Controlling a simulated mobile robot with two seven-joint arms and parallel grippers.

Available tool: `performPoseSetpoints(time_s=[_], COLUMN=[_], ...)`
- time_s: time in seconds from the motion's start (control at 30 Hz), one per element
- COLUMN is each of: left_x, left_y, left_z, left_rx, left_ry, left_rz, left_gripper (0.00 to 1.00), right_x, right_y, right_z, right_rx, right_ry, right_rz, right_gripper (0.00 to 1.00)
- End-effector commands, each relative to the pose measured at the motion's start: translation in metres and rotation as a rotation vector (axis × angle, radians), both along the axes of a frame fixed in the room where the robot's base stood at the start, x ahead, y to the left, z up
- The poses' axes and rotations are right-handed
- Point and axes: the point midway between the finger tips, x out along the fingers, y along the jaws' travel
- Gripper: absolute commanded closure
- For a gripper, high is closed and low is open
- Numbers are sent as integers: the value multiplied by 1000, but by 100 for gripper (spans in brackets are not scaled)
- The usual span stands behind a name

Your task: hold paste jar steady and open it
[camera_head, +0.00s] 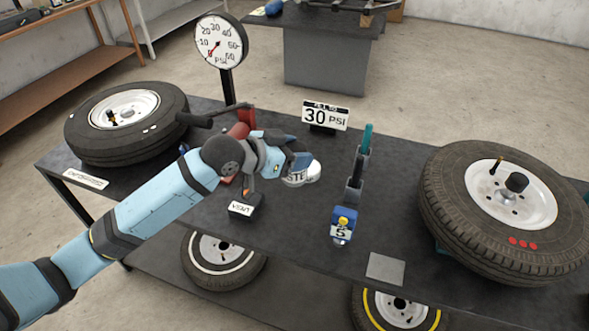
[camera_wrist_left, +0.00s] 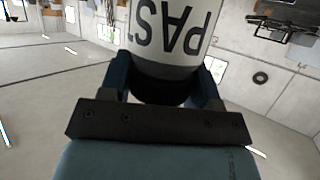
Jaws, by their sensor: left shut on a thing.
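The paste jar (camera_head: 299,178) is white with dark lettering and stands near the middle of the dark table. It also shows large in the left wrist view (camera_wrist_left: 172,30), with the letters "PAS" upside down. My left gripper (camera_head: 303,164) reaches in from the left and is shut on the jar. In the left wrist view its two dark blue fingers sit on either side of the jar. The gripper and wrist hide part of the jar in the head view, and I cannot make out its lid. My right gripper is not in view.
A tire (camera_head: 127,122) lies at the table's left and a larger tire (camera_head: 508,212) at its right. A gauge (camera_head: 221,42), a "30 PSI" sign (camera_head: 325,116), a "VENT" block (camera_head: 245,206) and a blue counter (camera_head: 342,225) stand around the jar. A grey plate (camera_head: 385,269) lies at the front edge.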

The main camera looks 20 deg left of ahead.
Motion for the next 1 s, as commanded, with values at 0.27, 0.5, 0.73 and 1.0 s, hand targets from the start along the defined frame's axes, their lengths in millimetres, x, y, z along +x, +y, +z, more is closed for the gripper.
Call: performPoseSetpoints(time_s=[0.27,0.5,0.73,1.0], left_x=[0,0,0,-11], left_y=[0,0,0,-4], left_z=[10,10,10,9], left_rx=[-1,-1,-1,-6], left_ry=[-1,-1,-1,4], left_rz=[0,0,0,64], left_gripper=[71,66,93,93], right_x=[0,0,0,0], right_y=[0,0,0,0], right_z=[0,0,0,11], right_rx=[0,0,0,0], right_ry=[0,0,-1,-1], right_rz=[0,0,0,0], right_gripper=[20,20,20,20])
